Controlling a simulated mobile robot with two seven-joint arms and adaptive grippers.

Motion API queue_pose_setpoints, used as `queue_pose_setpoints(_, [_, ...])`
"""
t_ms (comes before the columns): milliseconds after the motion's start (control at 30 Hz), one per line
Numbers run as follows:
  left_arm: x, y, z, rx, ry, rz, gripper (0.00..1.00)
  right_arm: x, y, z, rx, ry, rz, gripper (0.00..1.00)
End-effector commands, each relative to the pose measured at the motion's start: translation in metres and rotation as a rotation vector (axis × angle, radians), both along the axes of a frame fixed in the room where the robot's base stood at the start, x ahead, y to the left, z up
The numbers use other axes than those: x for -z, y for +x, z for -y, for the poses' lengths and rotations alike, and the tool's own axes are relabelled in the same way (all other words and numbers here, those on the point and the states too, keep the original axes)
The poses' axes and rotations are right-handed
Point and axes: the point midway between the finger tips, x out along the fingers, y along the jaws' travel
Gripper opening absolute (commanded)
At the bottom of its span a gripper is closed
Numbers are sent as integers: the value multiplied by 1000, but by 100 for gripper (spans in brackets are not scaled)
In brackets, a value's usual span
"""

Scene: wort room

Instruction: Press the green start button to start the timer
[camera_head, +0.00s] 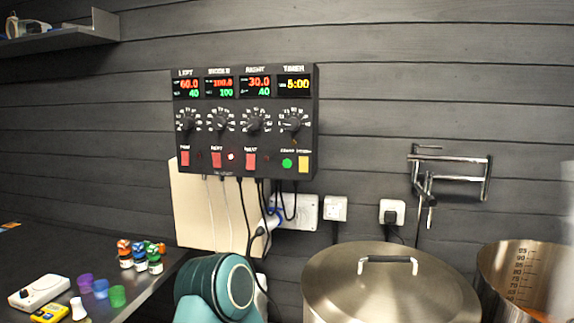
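The black control box (243,120) hangs on the dark plank wall, with displays along its top and a row of knobs below them. The round green start button (287,163) is at its lower right, beside a yellow button (304,164). The timer display (295,85) at the top right reads 5:00 in yellow. Nothing covers the green button. A teal and dark rounded arm link of mine shows at the bottom, below the box. Neither of my grippers is in view.
A large lidded steel pot (390,290) stands below and right of the box, with an open steel pot (520,280) farther right. Cables (243,215) hang under the box. A dark counter (60,255) at left carries small bottles and cups. The space before the box is clear.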

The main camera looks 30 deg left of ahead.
Motion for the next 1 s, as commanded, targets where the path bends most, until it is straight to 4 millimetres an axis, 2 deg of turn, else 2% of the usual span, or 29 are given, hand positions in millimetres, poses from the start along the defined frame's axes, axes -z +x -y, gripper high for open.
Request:
queue_pose_setpoints(33, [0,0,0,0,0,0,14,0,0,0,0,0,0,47])
queue_pose_setpoints(67, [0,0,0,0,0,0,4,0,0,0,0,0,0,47])
queue_pose_setpoints(100, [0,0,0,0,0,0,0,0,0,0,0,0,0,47])
queue_pose_setpoints(1000, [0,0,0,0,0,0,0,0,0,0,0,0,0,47])
